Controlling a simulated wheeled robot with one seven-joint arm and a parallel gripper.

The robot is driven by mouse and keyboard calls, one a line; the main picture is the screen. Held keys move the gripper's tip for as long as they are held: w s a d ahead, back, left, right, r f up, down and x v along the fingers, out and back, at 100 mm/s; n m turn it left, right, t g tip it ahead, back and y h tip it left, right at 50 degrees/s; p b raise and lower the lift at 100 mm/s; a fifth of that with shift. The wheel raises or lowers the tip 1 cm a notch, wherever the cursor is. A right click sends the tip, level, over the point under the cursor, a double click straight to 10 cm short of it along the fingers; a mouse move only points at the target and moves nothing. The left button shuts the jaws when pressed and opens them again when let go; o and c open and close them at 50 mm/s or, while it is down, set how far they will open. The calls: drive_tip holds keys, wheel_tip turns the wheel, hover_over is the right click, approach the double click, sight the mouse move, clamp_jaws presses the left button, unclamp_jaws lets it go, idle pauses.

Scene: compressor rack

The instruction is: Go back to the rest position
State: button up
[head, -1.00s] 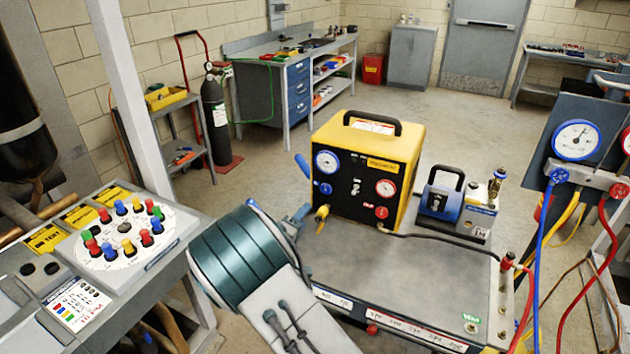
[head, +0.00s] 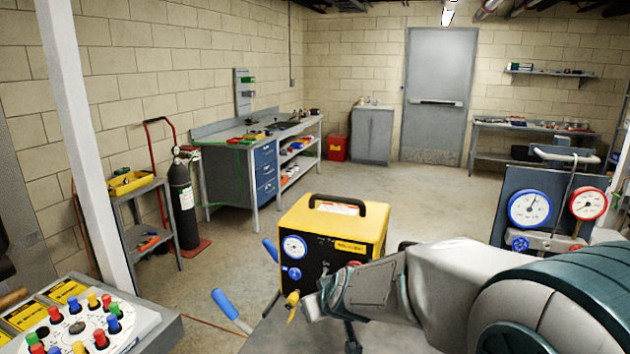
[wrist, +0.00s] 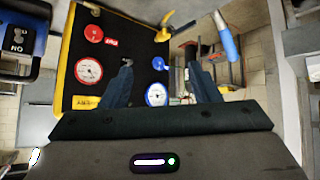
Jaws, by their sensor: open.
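My gripper shows in the wrist view (wrist: 160,82) with its two dark fingers spread apart and nothing between them. Beyond the fingers is the front panel of the yellow recovery machine (wrist: 108,65), with its red and blue gauges, seen upside down. In the head view my arm reaches in from the lower right, and my wrist is in front of the yellow machine (head: 345,218), hiding the lower right of its panel. The fingertips are not clear in the head view.
A panel of colored knobs (head: 82,335) is at lower left. A gauge manifold (head: 530,209) stands at right. A blue-handled lever (head: 228,306) sticks up left of the machine. The workbench (head: 240,170), gas cylinder (head: 184,205) and door (head: 437,90) are behind. Open floor lies between.

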drive_tip(key=s+d+m+g+h, duration=0.1)
drive_tip(key=s+d, duration=0.3)
drive_tip(key=s, duration=0.4)
drive_tip(key=s+d+m+g+h, duration=0.1)
drive_tip(key=s+d+m+g, duration=0.1)
drive_tip(key=s+d, duration=0.3)
drive_tip(key=s+d+r+m+g, duration=0.1)
drive_tip(key=s+d, duration=0.3)
drive_tip(key=s, duration=0.6)
drive_tip(key=shift+s+d+m+g+h, duration=0.15)
drive_tip(key=shift+s+m+g+h, duration=0.25)
drive_tip(key=shift+g, duration=0.4)
